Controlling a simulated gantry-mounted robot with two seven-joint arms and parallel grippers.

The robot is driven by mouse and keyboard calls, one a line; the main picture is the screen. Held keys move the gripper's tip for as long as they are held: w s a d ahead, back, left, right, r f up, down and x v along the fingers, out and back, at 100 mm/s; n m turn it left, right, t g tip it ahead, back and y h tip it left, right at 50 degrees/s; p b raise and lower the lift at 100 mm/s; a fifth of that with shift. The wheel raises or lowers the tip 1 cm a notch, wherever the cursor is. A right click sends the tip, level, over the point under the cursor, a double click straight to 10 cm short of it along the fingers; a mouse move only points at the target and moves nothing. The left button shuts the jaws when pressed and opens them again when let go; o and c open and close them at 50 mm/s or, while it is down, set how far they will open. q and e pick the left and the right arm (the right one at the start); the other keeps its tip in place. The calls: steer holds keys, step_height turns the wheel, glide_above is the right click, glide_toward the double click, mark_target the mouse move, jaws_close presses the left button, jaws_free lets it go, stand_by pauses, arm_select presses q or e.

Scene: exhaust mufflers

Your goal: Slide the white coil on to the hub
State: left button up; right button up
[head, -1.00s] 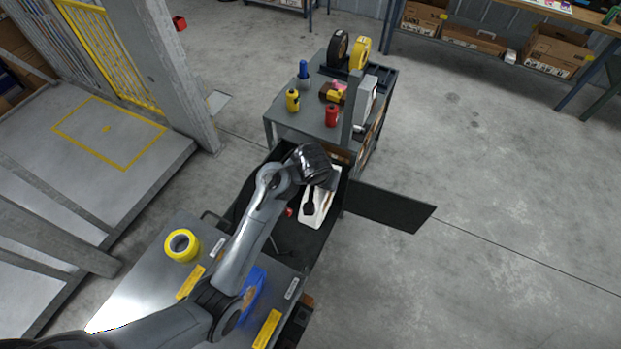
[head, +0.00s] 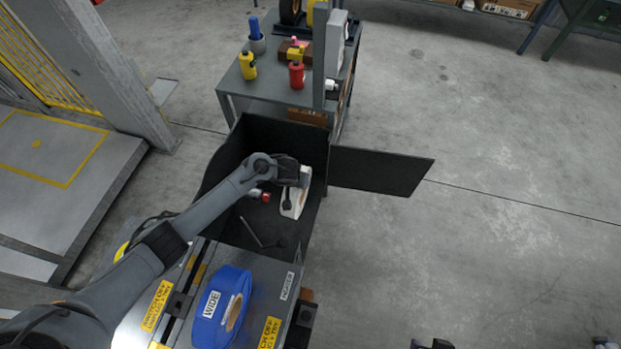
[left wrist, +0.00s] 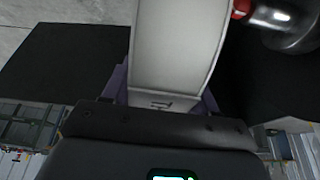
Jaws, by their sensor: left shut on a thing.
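The white coil (head: 295,202) is inside the dark-walled bay in the head view, seen nearly edge-on beneath my left gripper. In the left wrist view, the coil's broad white face (left wrist: 180,50) fills the middle, between the fingers. My left gripper (left wrist: 160,100) is shut on it. A metallic round part with a red piece (left wrist: 285,20) is close to the right of the coil; it may be the hub. A small red and silver part (head: 260,195) also shows left of the coil in the head view. My right gripper is not seen.
Dark walls surround the bay, and a dark panel (head: 382,170) sticks out to the right. A grey table (head: 270,98) with bottles stands behind. In front, a metal-topped bench carries a blue coil marked WIDE (head: 222,308). The floor at right is clear.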

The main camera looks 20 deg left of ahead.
arm_select(q)
steer(key=shift+a+f+b, duration=2.8)
steer(key=shift+f+b, duration=2)
steer(key=shift+f, duration=0.6)
steer(key=shift+s+a+r, duration=0.1)
steer(key=shift+s+a, duration=0.3)
steer(key=shift+a, duration=1.2)
steer(key=shift+s+a+f, duration=0.1)
steer(key=shift+s+a, duration=0.3)
steer(key=shift+a, duration=1.2)
steer(key=shift+s+a+r, duration=0.1)
steer(key=shift+s+a, duration=0.3)
steer(key=shift+a, duration=1.2)
steer(key=shift+s+a, duration=0.15)
steer(key=shift+a, duration=0.9)
steer(key=shift+s+a, duration=0.15)
steer(key=shift+a, duration=1.05)
steer(key=shift+s+a+f, duration=0.15)
steer(key=shift+a+f, duration=0.05)
